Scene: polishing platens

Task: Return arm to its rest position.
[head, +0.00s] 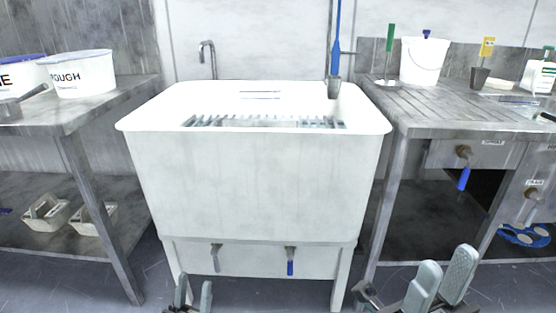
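My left gripper (193,294) shows at the bottom edge, in front of the white sink's lower left. Its two fingers stand upright with a gap between them, and nothing is in the gap. My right gripper (441,284) shows at the bottom right, in front of the right bench. Its two light grey finger pads are tilted and apart, with nothing seen between them. Both grippers are low and clear of the sink and benches in the picture. Most of both arms is out of view.
A white sink (255,190) with a grating stands in the middle. A metal bench (75,122) at left holds a tub marked ROUGH (80,78). The right bench (420,118) holds a white bucket (422,64). Floor shows between the benches and sink.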

